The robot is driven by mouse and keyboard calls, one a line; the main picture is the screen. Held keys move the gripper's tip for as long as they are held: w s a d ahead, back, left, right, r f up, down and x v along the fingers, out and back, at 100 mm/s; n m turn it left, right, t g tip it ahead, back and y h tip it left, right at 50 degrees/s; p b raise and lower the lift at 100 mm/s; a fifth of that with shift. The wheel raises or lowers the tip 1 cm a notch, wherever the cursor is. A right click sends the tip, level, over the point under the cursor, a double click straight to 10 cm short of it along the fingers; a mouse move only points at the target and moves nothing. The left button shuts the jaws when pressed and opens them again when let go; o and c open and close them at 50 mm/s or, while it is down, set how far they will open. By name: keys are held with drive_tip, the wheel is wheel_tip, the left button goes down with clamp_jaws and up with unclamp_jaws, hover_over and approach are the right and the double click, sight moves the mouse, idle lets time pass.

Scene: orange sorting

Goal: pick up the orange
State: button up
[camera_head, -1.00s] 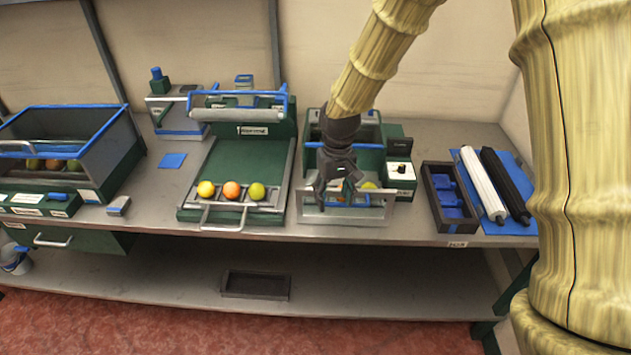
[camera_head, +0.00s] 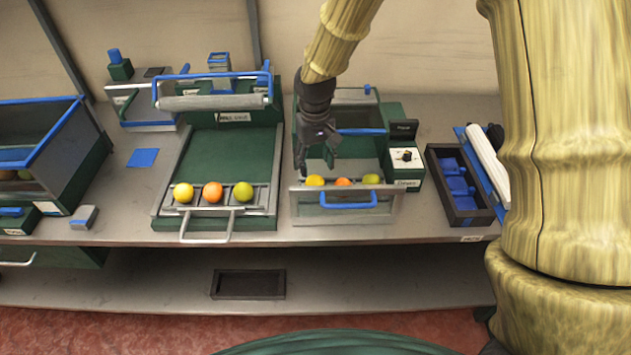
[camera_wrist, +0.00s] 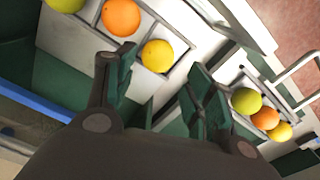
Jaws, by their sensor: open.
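One orange (camera_head: 343,182) sits in the middle of a row in the clear-fronted bin, between a yellow fruit (camera_head: 314,181) and a green fruit (camera_head: 371,179). In the wrist view this orange (camera_wrist: 121,17) lies at the upper left. Another orange (camera_head: 212,192) sits mid-row on the green tray to the left; it also shows at the right of the wrist view (camera_wrist: 265,118). My gripper (camera_head: 316,167) points down over the bin's left part, near the yellow fruit and left of the bin's orange. Its fingers (camera_wrist: 158,80) are apart with no fruit between them.
The bin has a blue front handle (camera_head: 348,201) and a blue bar (camera_head: 361,132) behind the fruit. The green tray (camera_head: 229,155) holds yellow and green fruits too. A control box (camera_head: 405,160) and a dark box of blue parts (camera_head: 460,185) stand right.

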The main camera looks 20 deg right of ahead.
sight(315, 177)
drive_tip(key=f, duration=0.1)
drive_tip(key=w+f, duration=0.1)
drive_tip(key=f, duration=0.1)
drive_tip(key=shift+w+f, duration=0.1)
drive_tip(key=shift+w, duration=0.25)
drive_tip(key=shift+s+p, duration=0.3)
drive_tip(key=shift+s, duration=0.05)
drive_tip(key=shift+s+f, duration=0.25)
drive_tip(key=f+p, duration=0.1)
drive_tip(key=f, duration=0.2)
drive_tip(key=shift+w+f, duration=0.1)
drive_tip(key=shift+w, duration=0.1)
drive_tip(key=shift+s+f+p, duration=0.15)
drive_tip(key=shift+f+p, duration=0.25)
drive_tip(key=shift+f, duration=0.1)
drive_tip(key=shift+f, duration=0.1)
drive_tip(key=c, duration=0.7)
